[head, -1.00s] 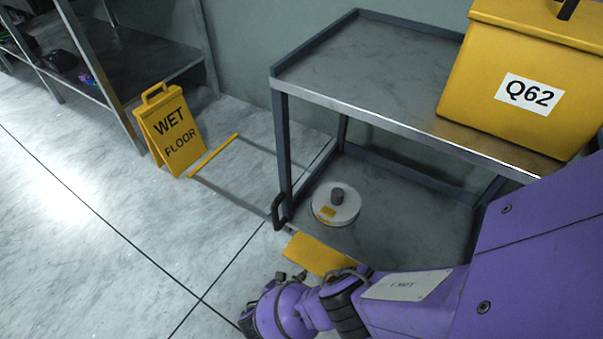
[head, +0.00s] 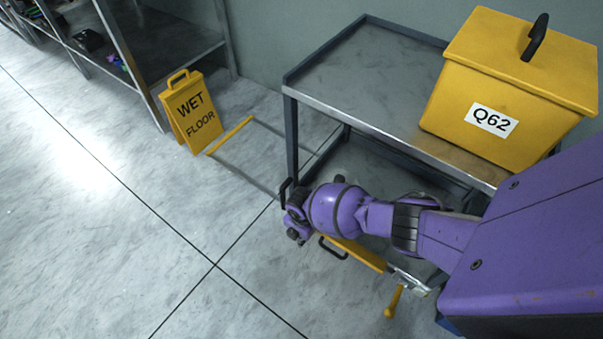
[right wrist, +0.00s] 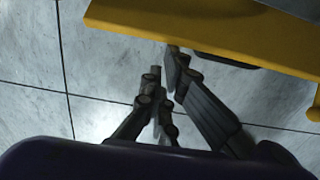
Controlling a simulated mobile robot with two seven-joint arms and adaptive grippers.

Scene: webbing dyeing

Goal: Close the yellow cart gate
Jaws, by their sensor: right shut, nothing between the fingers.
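The yellow gate (head: 362,255) is a flat yellow bar low at the cart's front, with a black handle (head: 331,250) and, at its right end, a metal fitting beside a yellow knob (head: 392,303). My arm hides its left end, and whether it is latched is unclear. In the right wrist view the gate (right wrist: 200,35) crosses the top. The cart (head: 365,75) is grey. My right gripper (head: 297,233) is shut and empty near the gate's left end and the cart's front-left post. In the wrist view its fingertips (right wrist: 166,66) are just below the gate's edge; contact is unclear. My left gripper is out of view.
A yellow box (head: 500,90) marked Q62 stands on the cart's top shelf. A wet floor sign (head: 192,112) and a yellow bar (head: 229,135) on grey rails are left of the cart. A shelf rack (head: 150,50) stands behind. The floor at front left is clear.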

